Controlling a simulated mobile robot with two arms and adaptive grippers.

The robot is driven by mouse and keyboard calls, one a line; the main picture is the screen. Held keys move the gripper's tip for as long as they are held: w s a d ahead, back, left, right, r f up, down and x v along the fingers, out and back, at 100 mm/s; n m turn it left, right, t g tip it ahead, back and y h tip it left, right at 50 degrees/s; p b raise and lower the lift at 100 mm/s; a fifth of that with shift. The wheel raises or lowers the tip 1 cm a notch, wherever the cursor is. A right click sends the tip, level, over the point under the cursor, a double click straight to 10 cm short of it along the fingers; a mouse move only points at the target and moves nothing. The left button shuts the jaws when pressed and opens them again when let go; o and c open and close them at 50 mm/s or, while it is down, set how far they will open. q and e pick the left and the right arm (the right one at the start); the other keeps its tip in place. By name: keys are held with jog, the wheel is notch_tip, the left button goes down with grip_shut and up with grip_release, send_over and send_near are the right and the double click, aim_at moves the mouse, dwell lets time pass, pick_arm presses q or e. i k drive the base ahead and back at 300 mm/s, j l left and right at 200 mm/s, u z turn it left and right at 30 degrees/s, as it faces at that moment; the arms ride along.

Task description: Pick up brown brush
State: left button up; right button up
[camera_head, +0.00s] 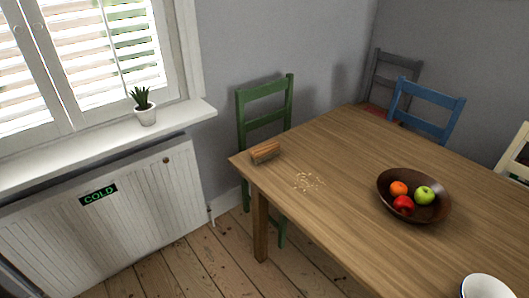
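A brown brush (265,152) lies near the far left corner of the wooden table (330,165). Its top looks like light brown wood, and a darker underside shows. Crumbs (308,181) are scattered on the table just right of the brush. Neither of my grippers shows in the head view, and nothing touches the brush.
A dark bowl (428,211) with fruit stands on the table at the right. A white bowl (487,287) is at the bottom right. A green chair (241,120) stands behind the brush. A radiator cover (130,205) is at left. Floor (200,270) is clear in front.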

aim_at(271, 149)
jog(key=z, duration=0.2)
jog(key=i+j+z, duration=0.2)
jog(key=z, duration=0.2)
jog(key=i+j+z, duration=0.2)
jog(key=z, duration=0.2)
jog(key=i+j+z, duration=0.1)
jog(key=j+z, duration=0.3)
